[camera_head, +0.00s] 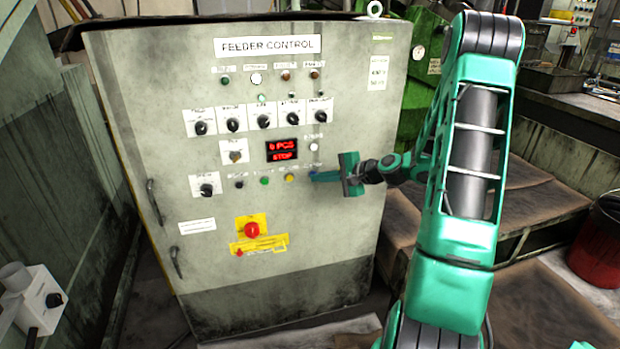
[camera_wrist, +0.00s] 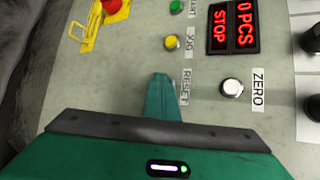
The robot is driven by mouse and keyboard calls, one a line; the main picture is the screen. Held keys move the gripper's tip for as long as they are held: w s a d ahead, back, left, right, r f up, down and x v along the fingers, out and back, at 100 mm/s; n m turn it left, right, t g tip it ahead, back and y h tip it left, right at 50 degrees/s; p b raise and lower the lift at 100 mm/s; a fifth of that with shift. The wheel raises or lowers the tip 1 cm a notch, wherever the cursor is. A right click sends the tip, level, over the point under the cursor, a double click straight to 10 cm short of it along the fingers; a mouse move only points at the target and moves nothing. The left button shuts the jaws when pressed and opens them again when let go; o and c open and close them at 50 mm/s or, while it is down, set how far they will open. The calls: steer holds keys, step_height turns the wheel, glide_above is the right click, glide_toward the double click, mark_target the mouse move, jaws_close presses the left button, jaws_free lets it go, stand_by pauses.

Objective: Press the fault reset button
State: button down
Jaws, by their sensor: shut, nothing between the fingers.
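The grey FEEDER CONTROL cabinet (camera_head: 228,90) faces me. My gripper (camera_head: 314,176) is shut and empty, its fingertips at the right end of the lower button row. In the wrist view the closed fingers (camera_wrist: 160,78) point at the panel beside the RESET label (camera_wrist: 185,86). The reset button is mostly or wholly hidden behind the fingers, so I cannot tell whether they touch it or whether it is pressed. The yellow JOG button (camera_head: 290,178) is just left of the fingertips; it also shows in the wrist view (camera_wrist: 171,42).
A white ZERO button (camera_head: 314,147) sits above the fingertips. The red display (camera_head: 282,150) reads 0 PCS and STOP. A green button (camera_head: 264,181) is farther left. A red emergency stop (camera_head: 252,230) on yellow plates sits lower left.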

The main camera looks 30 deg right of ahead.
steer(key=shift+s, duration=0.1)
steer(key=shift+s+a, duration=0.2)
steer(key=shift+s, duration=0.5)
steer(key=s, duration=0.2)
steer(key=s+a, duration=0.1)
steer(key=s, duration=0.1)
steer(key=shift+s+a, duration=0.2)
steer(key=shift+s, duration=0.2)
stand_by(0.8)
